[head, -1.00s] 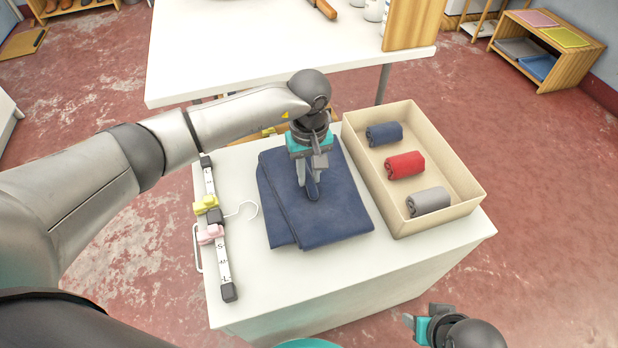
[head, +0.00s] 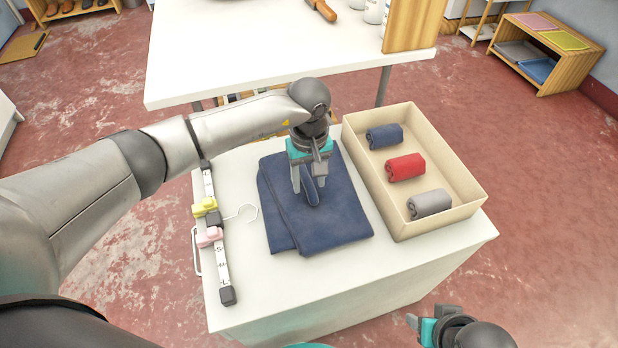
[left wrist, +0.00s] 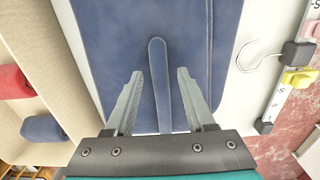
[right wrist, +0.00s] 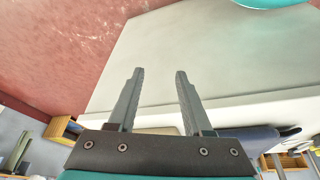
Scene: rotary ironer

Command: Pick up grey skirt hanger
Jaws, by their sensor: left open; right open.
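The skirt hanger lies at the left of the white table (head: 270,300). It has a pale bar (head: 222,270) with size letters, dark grey end pieces and middle block, a thin white hook (head: 246,212), a yellow clip (head: 205,207) and a pink clip (head: 209,237). Its hook and yellow clip also show in the left wrist view (left wrist: 299,77). My left gripper (head: 308,190) is open over folded navy cloth (head: 330,222), to the right of the hanger. A raised navy strip (left wrist: 164,85) stands between its fingers, apart from both. My right gripper (right wrist: 153,75) is open and empty, low beside the table.
A cream tray (head: 465,175) with rolled navy, red and grey cloths stands right of the navy cloth. A larger white table (head: 270,50) is behind. The near part of the small table is clear.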

